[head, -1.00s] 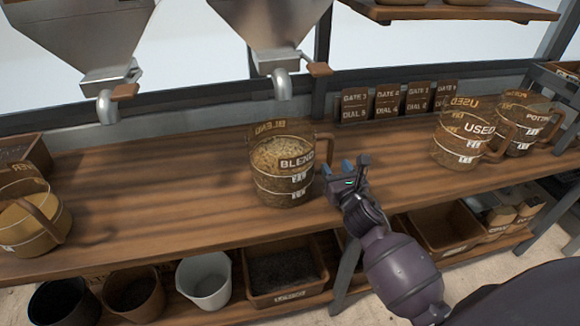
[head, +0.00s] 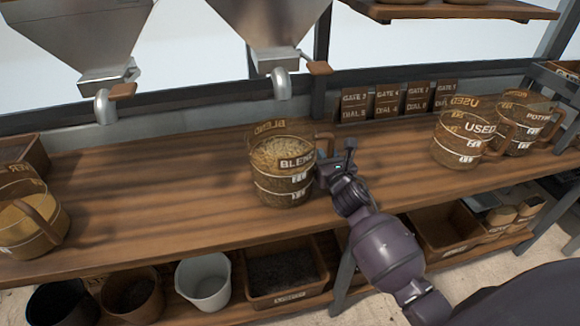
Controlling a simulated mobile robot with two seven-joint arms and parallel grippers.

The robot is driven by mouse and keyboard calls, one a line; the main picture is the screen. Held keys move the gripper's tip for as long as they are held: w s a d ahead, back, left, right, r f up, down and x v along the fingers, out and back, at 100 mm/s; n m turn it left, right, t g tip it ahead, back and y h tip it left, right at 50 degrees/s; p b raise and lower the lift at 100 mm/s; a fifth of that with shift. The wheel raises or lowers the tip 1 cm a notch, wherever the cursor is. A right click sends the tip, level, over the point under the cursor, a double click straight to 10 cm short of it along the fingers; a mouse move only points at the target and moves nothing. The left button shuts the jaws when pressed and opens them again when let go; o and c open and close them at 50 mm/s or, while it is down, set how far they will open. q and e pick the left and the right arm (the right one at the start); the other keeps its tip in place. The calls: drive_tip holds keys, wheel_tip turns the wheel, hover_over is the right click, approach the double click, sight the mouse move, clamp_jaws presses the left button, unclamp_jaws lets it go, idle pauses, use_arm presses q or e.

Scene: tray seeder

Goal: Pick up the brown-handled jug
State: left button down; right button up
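The clear jug marked BLEND (head: 283,180), filled with pale grainy material, stands upright on the wooden bench. Its brown handle (head: 325,141) faces right. My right gripper (head: 336,163) is at the handle side of the jug, its fingers low at the handle. The lower handle is hidden by the fingers, and I cannot tell whether they are closed on it. My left gripper is not in view.
Two jugs, one marked USED (head: 458,148) and one marked POTTING (head: 520,128), stand at the right. Another jug (head: 22,225) stands at far left. Metal hoppers hang above, one spout (head: 281,84) over the BLEND jug. Bins (head: 205,285) fill the lower shelf.

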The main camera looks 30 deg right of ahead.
clamp_jaws()
drive_tip(key=shift+f, duration=0.1)
idle(0.7)
idle(0.4)
drive_tip(key=shift+r, duration=0.2)
